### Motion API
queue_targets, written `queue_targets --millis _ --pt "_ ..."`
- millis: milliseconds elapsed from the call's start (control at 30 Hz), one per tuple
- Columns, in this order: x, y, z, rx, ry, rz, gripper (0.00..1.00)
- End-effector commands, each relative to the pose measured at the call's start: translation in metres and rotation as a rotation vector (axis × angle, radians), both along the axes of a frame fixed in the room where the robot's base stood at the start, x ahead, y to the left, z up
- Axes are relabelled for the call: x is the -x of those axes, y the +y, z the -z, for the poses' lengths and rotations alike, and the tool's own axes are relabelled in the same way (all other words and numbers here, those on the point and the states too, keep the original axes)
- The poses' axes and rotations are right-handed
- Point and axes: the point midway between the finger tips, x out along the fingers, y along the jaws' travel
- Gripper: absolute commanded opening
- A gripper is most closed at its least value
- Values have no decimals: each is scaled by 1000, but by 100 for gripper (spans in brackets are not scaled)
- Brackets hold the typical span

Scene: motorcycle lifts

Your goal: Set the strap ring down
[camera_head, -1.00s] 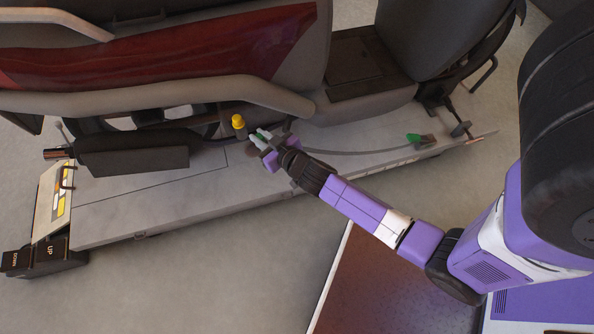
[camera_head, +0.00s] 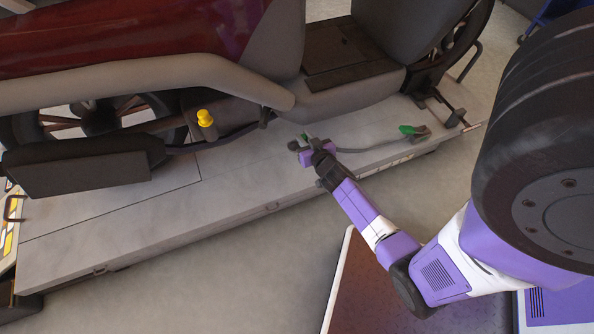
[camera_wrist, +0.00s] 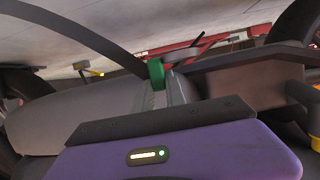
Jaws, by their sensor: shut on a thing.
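My gripper (camera_head: 302,144) is low over the grey lift deck (camera_head: 235,185), beside the motorcycle's lower side. It is shut on a small strap end with a green part, taken to be the strap ring; the ring's shape is largely hidden. In the wrist view the green part (camera_wrist: 156,73) stands at the fingertips, with a grey loop-like piece (camera_wrist: 184,57) beside it. A grey strap (camera_head: 375,147) runs right from the gripper to a dark fitting with a green piece (camera_head: 411,129) on the deck. I cannot tell whether the held end touches the deck.
The dark red motorcycle (camera_head: 150,35) fills the back, its grey pipe (camera_head: 180,75) overhanging the deck. A yellow-topped part (camera_head: 205,117) stands left of my gripper. The deck's front left is clear. A brown-topped surface (camera_head: 385,290) with a pale edge lies in front.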

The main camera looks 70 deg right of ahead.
Motion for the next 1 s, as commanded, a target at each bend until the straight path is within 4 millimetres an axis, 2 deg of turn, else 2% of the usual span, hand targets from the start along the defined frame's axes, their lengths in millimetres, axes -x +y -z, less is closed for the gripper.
queue_targets --millis 33,400,533,767,1000 --pt "1 -1 22 -1 0 4 0" --pt "0 -1 99 0 -2 3 0" --pt "0 0 113 0 0 1 0" --pt "0 0 121 1 -1 -1 0" --pt "0 0 153 -1 -1 2 0"
